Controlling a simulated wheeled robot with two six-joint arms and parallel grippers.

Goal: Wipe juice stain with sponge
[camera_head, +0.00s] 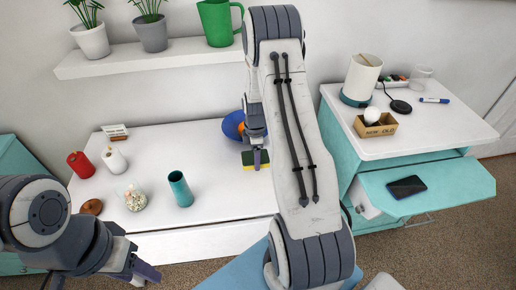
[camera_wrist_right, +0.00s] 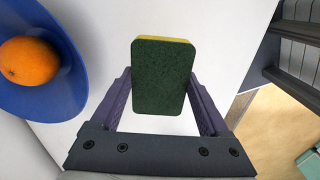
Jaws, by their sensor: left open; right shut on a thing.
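A sponge (camera_head: 249,161), yellow with a dark green side, is at the right part of the white table (camera_head: 220,205). My right gripper (camera_head: 257,157) is shut on it. In the right wrist view the sponge (camera_wrist_right: 160,78) stands between the two purple fingers, green face to the camera, over the white surface. I cannot tell whether it touches the table. My left gripper (camera_head: 142,271) is open and empty, low at the left in front of the table. I see no juice stain; my right arm hides part of the table.
A blue bowl (camera_wrist_right: 68,45) with an orange (camera_wrist_right: 29,61) is beside the sponge. The front middle is clear.

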